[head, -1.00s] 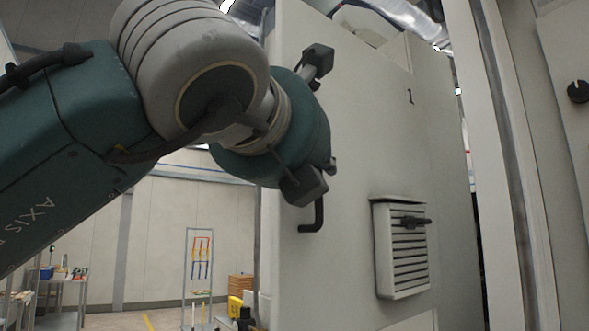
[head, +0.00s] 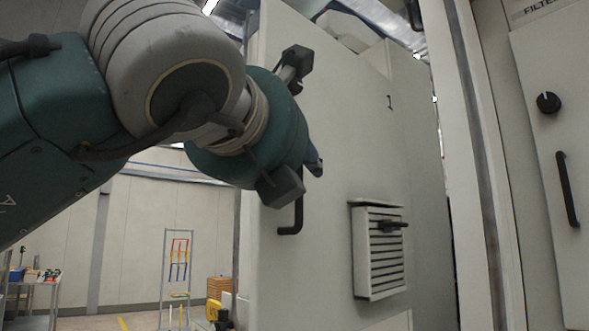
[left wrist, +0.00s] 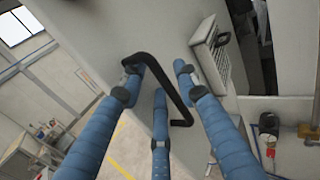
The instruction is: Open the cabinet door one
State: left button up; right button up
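The cabinet door marked 1 (head: 350,150) is a tall pale panel with a louvred vent (head: 380,255). It stands swung out from the cabinet, and the inside shows beyond its edge in the left wrist view. Its black bar handle (head: 297,215) is partly hidden by my left gripper (head: 312,160) in the head view. In the left wrist view the handle (left wrist: 170,90) passes between the blue fingers of my left gripper (left wrist: 160,80). The fingers are spread apart and do not visibly close on it. My right gripper is out of view.
A second cabinet panel with a black knob (head: 548,103) and a black handle (head: 567,190) stands at the right. A rack (head: 176,265) and a work table (head: 30,280) are far back at the left, with open floor around them.

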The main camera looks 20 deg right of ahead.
pick_arm(q)
jog(key=v, duration=1.2)
